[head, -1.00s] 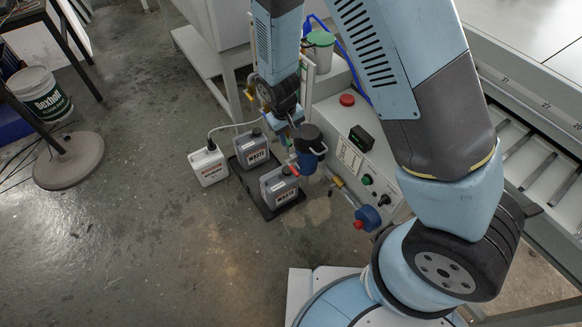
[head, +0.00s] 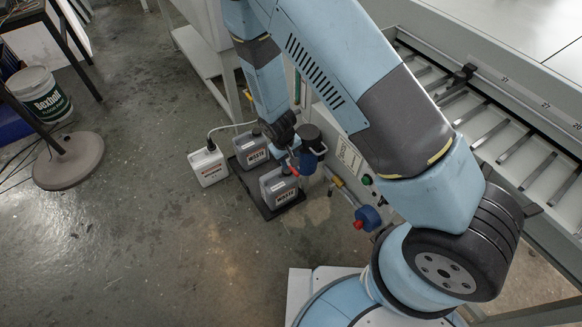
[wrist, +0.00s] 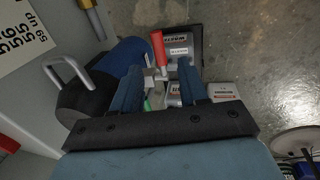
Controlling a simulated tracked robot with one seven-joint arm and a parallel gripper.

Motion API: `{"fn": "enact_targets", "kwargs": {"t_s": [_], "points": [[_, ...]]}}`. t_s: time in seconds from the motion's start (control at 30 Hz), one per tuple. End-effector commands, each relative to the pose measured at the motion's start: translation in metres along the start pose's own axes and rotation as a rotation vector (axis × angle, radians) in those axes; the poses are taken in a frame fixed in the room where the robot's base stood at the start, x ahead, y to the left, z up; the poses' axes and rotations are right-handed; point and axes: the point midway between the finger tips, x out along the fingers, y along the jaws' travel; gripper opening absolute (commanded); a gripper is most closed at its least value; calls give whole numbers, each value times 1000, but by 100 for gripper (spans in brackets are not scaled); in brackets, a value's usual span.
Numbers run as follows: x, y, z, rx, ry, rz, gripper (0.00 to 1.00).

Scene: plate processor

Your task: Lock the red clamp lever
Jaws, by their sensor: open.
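The red clamp lever (wrist: 157,48) stands up in the wrist view, its metal clamp body (wrist: 158,76) below it. In the head view the red lever (head: 294,170) is small, close to my gripper (head: 291,153). In the wrist view my gripper (wrist: 160,76) is open, with one blue finger on each side of the clamp body. The red handle shows just beyond the fingertips. I see no clear contact. A dark blue and black cylinder (wrist: 84,92) sits at the left finger; it also shows in the head view (head: 309,158).
Grey waste jugs (head: 279,186) stand in a black tray (head: 262,210) on the floor. A white jug (head: 208,166) is beside them. The machine panel (head: 349,158) and a blue valve with a red knob (head: 366,217) are on the right.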

Motion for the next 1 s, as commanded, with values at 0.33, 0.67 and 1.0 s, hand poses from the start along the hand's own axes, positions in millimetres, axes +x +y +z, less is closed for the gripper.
{"fn": "enact_targets", "kwargs": {"t_s": [0.33, 0.67, 1.0], "points": [[44, 0, 0, -1, -1, 0, 43], [56, -1, 0, -1, 0, 0, 43], [56, -1, 0, -1, 0, 0, 29]]}}
